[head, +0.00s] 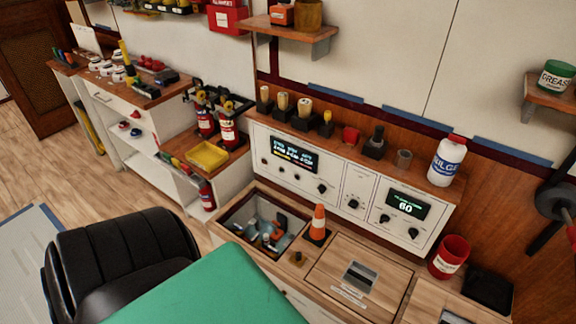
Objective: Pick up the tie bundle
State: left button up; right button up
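I cannot make out a tie bundle for certain in the head view. An open compartment (232,211) in the counter holds a jumble of small orange, dark and grey items (272,238), too small to tell apart. Neither of my grippers shows in this view.
A control panel (345,185) stands behind the compartment. An orange cone (318,222) stands right of it, beside a wooden hatch (345,293). A red bucket (449,257) and a white bottle (448,160) are at right. A green surface (210,292) and black chair (120,250) fill the front.

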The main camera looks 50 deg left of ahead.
aim_at(265, 236)
jog(key=j+z, duration=0.15)
jog(key=j, duration=0.3)
jog(key=k+j+z, duration=0.2)
jog(key=j, duration=0.2)
jog(key=j+z, duration=0.15)
jog(key=j, duration=0.25)
jog(key=k+j+z, duration=0.2)
jog(key=j, duration=0.2)
